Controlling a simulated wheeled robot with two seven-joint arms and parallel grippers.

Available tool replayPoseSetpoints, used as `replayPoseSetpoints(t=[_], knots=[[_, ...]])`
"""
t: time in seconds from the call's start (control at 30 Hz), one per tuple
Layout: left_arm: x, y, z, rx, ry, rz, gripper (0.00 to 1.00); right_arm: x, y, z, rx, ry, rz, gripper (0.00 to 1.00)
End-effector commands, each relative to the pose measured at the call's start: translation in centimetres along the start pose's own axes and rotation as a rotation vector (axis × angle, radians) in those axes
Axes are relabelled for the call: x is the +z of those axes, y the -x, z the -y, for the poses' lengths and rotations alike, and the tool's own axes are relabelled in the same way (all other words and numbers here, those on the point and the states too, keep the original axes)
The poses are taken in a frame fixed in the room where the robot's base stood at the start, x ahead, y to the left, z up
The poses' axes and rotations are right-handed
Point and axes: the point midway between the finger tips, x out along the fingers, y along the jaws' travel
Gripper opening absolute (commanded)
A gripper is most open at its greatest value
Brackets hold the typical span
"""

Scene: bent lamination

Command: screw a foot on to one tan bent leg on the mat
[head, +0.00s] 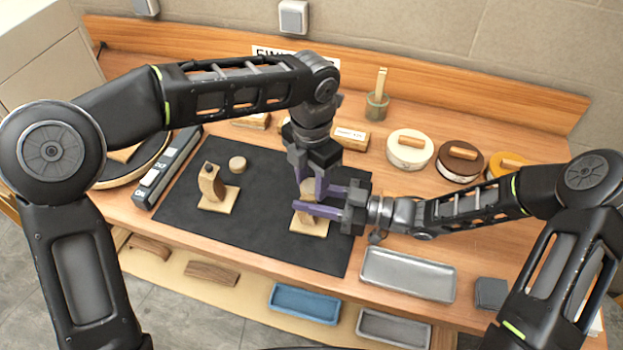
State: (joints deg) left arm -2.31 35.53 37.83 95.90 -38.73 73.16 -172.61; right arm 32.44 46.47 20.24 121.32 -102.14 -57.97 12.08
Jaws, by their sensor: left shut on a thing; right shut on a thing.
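One tan bent leg (211,186) stands upright on a tan base on the left of the dark mat (255,228), with a dark stud at its top. A round tan foot (237,163) lies on the mat beside it. A second tan leg stands on a square base (309,227) at the mat's right, mostly hidden by my grippers. My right gripper (318,199) comes in from the right, shut around this leg. My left gripper (309,181) points down above it, shut on a tan piece, apparently a foot, at the leg's top. Whether the piece touches the leg is hidden.
A long grey-black tool (167,168) lies left of the mat. A metal tray (408,274) is at the front right. Round tins (410,150) and a jar (376,106) stand at the back. A blue tray (305,302) sits on the lower shelf. The mat's front left is clear.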

Motion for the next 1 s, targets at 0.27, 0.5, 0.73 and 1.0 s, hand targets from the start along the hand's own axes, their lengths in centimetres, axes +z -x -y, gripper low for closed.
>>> replayPoseSetpoints(t=[0.27, 0.5, 0.73, 1.0], knots=[[0.0, 0.0, 0.0, 0.000, 0.003, 0.001, 0.60, 0.0, 0.0, 0.0, 0.000, 0.000, 0.001, 0.00], [0.0, 0.0, 0.0, 0.000, 0.003, 0.001, 0.62, 0.0, 0.0, 0.0, 0.000, 0.000, 0.000, 0.00], [0.1, 1.5, 0.0, 0.000, 0.004, 0.003, 0.62, 0.0, 0.0, 0.0, 0.000, 0.000, 0.000, 0.00], [0.0, 4.4, 0.0, 0.000, 0.004, 0.000, 0.62, 0.0, 0.0, 0.0, 0.000, 0.000, 0.000, 0.00]])
